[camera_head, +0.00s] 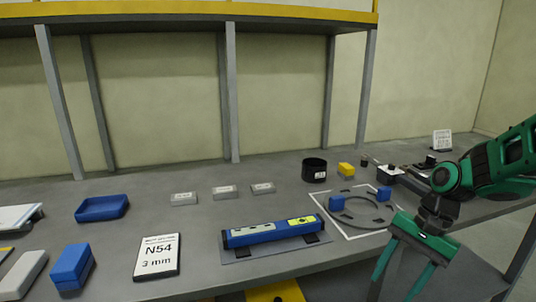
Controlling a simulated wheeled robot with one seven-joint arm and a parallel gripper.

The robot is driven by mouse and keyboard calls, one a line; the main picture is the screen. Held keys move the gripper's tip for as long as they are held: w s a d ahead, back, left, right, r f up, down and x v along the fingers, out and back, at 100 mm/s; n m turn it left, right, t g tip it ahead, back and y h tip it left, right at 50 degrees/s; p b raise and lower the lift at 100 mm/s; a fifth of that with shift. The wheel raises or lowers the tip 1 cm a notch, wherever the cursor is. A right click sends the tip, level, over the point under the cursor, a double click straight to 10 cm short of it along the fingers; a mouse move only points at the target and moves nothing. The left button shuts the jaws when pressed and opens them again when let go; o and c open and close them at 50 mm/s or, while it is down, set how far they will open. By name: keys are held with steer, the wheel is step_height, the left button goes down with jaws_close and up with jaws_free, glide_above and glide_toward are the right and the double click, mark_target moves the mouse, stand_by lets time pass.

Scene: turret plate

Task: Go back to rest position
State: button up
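My gripper (393,287) is at the lower right, pointing down in front of the bench's front edge. The dark ring-shaped turret plate (352,219) lies on a white-outlined square on the bench, behind and left of my gripper. Two blue blocks, one at the ring's left (337,202) and one at its right (384,193), stand on or beside it. My arm comes in from the right edge.
A blue level (275,233) lies left of the ring. A black cup (314,170), yellow block (346,169) and small devices (390,173) stand behind it. An N54 card (158,257), blue tray (102,208) and blue box (72,267) are left. Shelf posts (231,90) rise behind.

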steer(key=s+d+r+n+h, duration=0.1)
steer(key=s+d+r, duration=0.1)
steer(key=s+d, duration=0.4)
steer(key=s+d+r+n+t+h, duration=0.1)
steer(key=s+d+n+h, duration=0.1)
steer(key=s+d, duration=0.4)
steer(key=s, duration=0.4)
steer(key=shift+s+d+r+n+h, duration=0.15)
steer(key=shift+d+r+n+h, duration=0.05)
steer(key=shift+r+n+h, duration=0.15)
